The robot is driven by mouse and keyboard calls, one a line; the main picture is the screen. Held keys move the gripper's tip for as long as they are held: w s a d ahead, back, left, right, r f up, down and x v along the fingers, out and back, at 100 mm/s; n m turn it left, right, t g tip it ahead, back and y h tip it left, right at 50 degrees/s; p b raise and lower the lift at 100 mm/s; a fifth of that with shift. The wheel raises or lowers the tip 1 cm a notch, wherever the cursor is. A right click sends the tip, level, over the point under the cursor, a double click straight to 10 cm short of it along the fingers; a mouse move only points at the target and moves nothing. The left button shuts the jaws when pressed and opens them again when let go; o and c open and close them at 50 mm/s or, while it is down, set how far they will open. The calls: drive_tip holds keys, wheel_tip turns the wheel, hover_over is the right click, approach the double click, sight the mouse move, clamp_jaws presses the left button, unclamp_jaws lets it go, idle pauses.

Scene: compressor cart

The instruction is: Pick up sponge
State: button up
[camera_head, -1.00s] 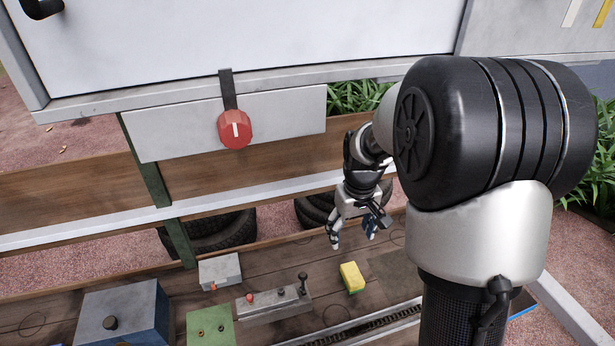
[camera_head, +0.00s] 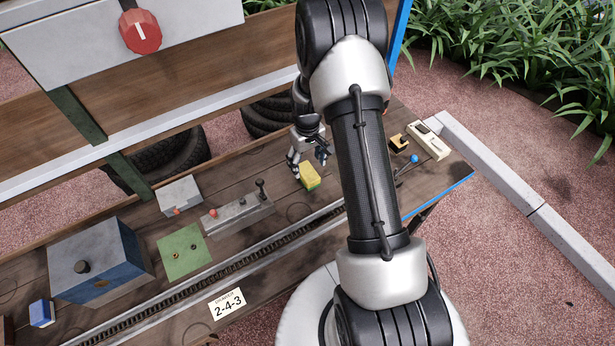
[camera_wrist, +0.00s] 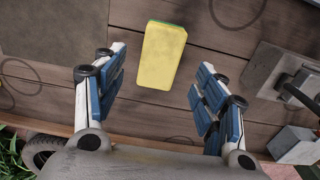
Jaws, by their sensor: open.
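The sponge (camera_head: 310,177) is a small yellow block with a green layer, lying on the brown wooden deck in the head view. In the wrist view the sponge (camera_wrist: 162,56) lies ahead of the fingertips, in line with the gap between them. My gripper (camera_head: 308,166) is just above and behind the sponge in the head view. In the wrist view my gripper (camera_wrist: 160,70) is open, its two blue-padded fingers spread to either side with nothing between them. No contact with the sponge shows.
A grey lever box (camera_head: 238,213) stands left of the sponge, with a green plate (camera_head: 182,254) and a blue box (camera_head: 103,262) farther left. A blue ball-topped lever (camera_head: 413,159) and a cream device (camera_head: 428,141) are to the right. A chain track (camera_head: 245,268) runs along the front.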

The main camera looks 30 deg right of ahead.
sight(308, 172)
wheel_tip(308, 172, down, 7)
drive_tip(key=shift+r+b, duration=0.2)
drive_tip(key=shift+b, duration=0.6)
drive_tip(key=shift+r, duration=0.1)
drive_tip(key=c, duration=1)
